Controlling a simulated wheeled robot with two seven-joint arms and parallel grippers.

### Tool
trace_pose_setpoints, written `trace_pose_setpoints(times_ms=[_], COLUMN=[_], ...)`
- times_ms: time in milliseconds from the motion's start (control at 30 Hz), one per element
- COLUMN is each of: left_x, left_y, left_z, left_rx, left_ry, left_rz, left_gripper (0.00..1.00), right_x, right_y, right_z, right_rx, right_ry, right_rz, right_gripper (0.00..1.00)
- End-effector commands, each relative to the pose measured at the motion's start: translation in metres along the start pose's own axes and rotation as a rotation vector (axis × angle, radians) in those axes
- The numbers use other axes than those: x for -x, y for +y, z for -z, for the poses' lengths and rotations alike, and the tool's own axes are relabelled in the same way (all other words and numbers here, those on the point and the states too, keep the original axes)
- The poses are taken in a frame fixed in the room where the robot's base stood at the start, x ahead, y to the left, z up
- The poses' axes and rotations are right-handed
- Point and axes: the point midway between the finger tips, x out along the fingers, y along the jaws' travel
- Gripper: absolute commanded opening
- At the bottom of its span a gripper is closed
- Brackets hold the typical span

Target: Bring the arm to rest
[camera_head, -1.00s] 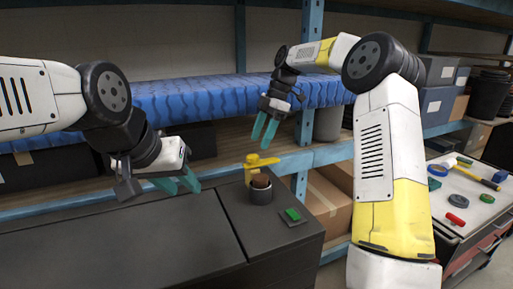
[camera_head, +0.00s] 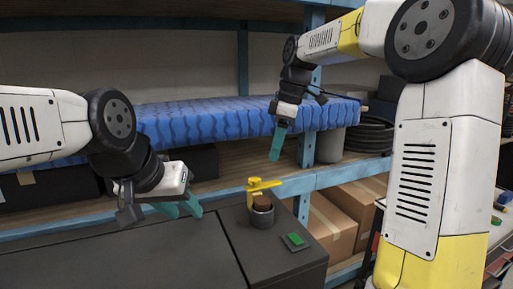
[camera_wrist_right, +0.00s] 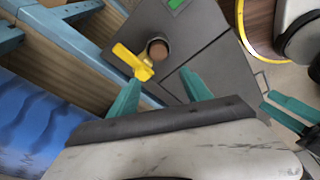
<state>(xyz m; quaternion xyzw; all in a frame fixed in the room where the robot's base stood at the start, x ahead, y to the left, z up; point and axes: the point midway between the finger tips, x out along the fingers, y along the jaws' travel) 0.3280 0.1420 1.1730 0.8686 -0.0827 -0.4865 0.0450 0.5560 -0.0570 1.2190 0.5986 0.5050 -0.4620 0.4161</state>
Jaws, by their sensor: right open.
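My right gripper (camera_head: 275,148) hangs in the air in front of the blue-covered shelf, fingers pointing down. In the right wrist view its two teal fingers (camera_wrist_right: 160,96) are spread with nothing between them. My left gripper (camera_head: 188,210) is low over the dark cabinet top at the left. Its teal fingers are apart and empty, and they also show at the right of the right wrist view (camera_wrist_right: 292,112). My right arm's upper links fill the right of the head view.
A dark cabinet (camera_head: 110,255) carries a grey cup (camera_head: 262,218) with a brown top, a yellow handled piece (camera_head: 254,187) and a green button (camera_head: 295,239). Behind is a shelf with a blue cover (camera_head: 220,121), a blue post and cardboard boxes (camera_head: 340,210). A tool cart is partly hidden at right.

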Motion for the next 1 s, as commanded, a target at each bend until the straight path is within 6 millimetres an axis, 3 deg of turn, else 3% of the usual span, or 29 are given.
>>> trace_pose_setpoints(times_ms=[100, 267, 500, 600, 800, 1000], left_x=[0.0, 0.0, 0.0, 0.0, 0.0, 0.0], left_y=[0.0, 0.0, 0.0, 0.0, 0.0, 0.0], left_z=[0.0, 0.0, 0.0, 0.0, 0.0, 0.0], left_rx=[0.0, 0.0, 0.0, 0.0, 0.0, 0.0], left_ry=[0.0, 0.0, 0.0, 0.0, 0.0, 0.0], left_rz=[0.0, 0.0, 0.0, 0.0, 0.0, 0.0], left_gripper=[0.36, 0.36, 0.36, 0.36, 0.36, 0.36], right_x=[0.018, 0.027, 0.015, 0.004, -0.01, -0.012], right_y=[-0.041, -0.093, -0.169, -0.191, -0.213, -0.215], right_z=[-0.02, -0.051, -0.098, -0.111, -0.122, -0.123], right_rx=[-0.221, -0.535, -0.989, -1.131, -1.279, -1.297], right_ry=[-0.011, 0.033, 0.198, 0.272, 0.357, 0.365], right_rz=[-0.098, -0.216, -0.338, -0.356, -0.362, -0.36], right_gripper=[0.57, 0.57, 0.57, 0.57, 0.57, 0.57])
